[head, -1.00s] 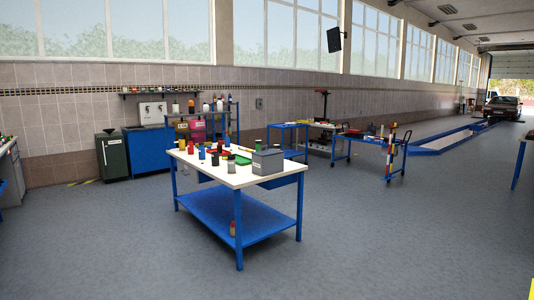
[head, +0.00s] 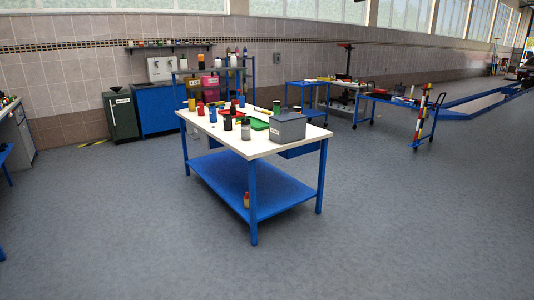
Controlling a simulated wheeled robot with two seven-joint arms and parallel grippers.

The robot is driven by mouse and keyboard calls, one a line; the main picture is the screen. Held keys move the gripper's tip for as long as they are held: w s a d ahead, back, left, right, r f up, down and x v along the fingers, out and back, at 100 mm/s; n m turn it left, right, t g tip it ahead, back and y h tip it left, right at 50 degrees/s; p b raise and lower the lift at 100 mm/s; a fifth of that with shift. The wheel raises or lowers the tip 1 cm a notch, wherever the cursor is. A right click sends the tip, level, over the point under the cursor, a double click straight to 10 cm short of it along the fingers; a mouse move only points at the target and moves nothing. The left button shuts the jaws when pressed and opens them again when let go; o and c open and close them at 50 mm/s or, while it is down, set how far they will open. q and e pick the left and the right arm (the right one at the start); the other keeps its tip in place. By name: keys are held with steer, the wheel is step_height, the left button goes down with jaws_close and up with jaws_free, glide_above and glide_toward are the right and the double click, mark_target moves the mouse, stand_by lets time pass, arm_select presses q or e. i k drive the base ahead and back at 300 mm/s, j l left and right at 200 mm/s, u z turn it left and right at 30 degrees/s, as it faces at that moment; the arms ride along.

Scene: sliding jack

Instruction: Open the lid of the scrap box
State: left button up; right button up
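A grey box (head: 287,130) with a small white label sits on the right end of the white-topped blue workbench (head: 260,146); its top looks closed. A dark green bin (head: 121,116) with a light label stands on the floor by the back wall at the left, and its top also looks closed. Both labels are too small to read, so I cannot tell for sure which one is the scrap box. Neither of my grippers is in view.
A blue cabinet (head: 158,114) stands beside the bin. Blue carts (head: 391,101) stand at the right. The grey floor (head: 400,220) around the workbench is clear.

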mark_target(292, 116)
steer(key=i, duration=2.95)
